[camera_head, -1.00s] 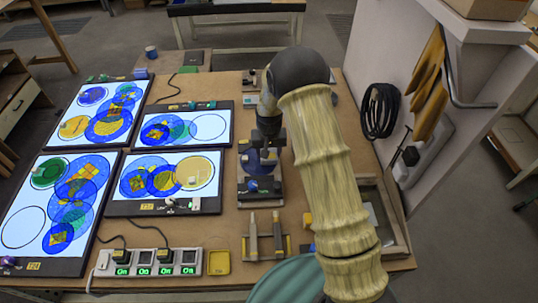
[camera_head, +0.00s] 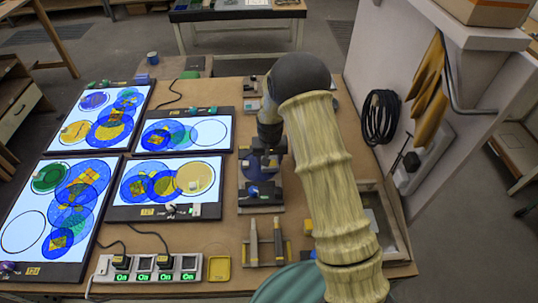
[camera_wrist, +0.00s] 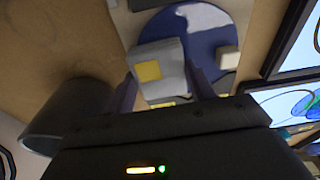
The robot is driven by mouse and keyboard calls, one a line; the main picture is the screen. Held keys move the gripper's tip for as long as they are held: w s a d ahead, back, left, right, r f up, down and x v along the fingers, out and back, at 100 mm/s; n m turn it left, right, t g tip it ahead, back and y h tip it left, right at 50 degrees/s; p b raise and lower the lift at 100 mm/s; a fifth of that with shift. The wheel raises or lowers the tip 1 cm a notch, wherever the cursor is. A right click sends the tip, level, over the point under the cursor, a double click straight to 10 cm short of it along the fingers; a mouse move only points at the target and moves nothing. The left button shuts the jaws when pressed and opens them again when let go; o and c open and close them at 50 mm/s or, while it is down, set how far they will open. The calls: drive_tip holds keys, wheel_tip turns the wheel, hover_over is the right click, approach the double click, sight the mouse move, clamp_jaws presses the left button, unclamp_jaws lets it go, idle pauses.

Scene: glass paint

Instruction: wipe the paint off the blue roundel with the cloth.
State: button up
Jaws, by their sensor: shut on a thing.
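The blue roundel (camera_head: 247,170) lies on a dark stand on the bench, partly hidden under my gripper in the head view. In the wrist view the roundel (camera_wrist: 222,40) shows deep blue with a pale, uneven patch near its far edge. My gripper (camera_wrist: 160,88) is shut on a folded grey-white cloth (camera_wrist: 170,54) with a yellow square on it. The cloth overlaps the roundel's face; I cannot tell if it touches. In the head view my gripper (camera_head: 271,150) is over the roundel, and its fingertips are hard to make out.
A small cream block (camera_wrist: 228,57) is at the roundel's edge beside the cloth. Lit panels with coloured discs (camera_head: 187,131) stand left. A power strip (camera_head: 150,267), yellow tray (camera_head: 219,268) and upright tools (camera_head: 265,242) are in front. A wooden-framed tray (camera_head: 392,225) is right.

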drive_tip(key=shift+s, duration=1.2)
drive_tip(key=shift+w+r+p, duration=0.1)
drive_tip(key=shift+r+p, duration=1.55)
drive_tip(key=shift+r, duration=0.9)
